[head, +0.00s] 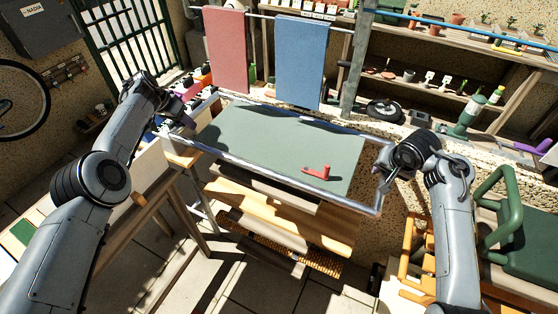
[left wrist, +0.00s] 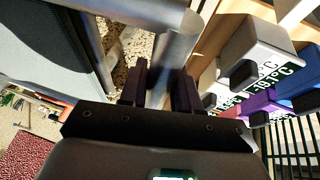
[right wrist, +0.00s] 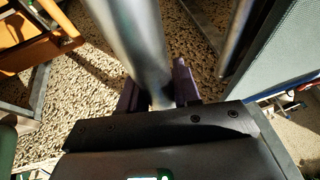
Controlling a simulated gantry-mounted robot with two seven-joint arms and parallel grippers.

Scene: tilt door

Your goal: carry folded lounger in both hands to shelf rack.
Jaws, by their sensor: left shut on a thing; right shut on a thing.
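The folded lounger (head: 270,140) is a flat grey-green panel in a metal tube frame, held between my two arms in the middle of the head view. Its near right corner sits lower in the picture. My left gripper (head: 187,120) is at its left end; in the left wrist view its dark fingers (left wrist: 160,88) are shut around the grey frame tube. My right gripper (head: 387,165) is at its right end; in the right wrist view its fingers (right wrist: 160,92) are shut around the tube (right wrist: 137,40). A red handle-like object (head: 318,172) lies on the panel.
Wooden shelves (head: 500,60) with pots and bottles stand at the back right. Pink (head: 226,50) and blue (head: 302,62) towels hang behind the lounger. A wooden bench (head: 285,215) is beneath it. A green chair (head: 515,215) stands at the right. A barred gate (head: 130,38) is at the back left.

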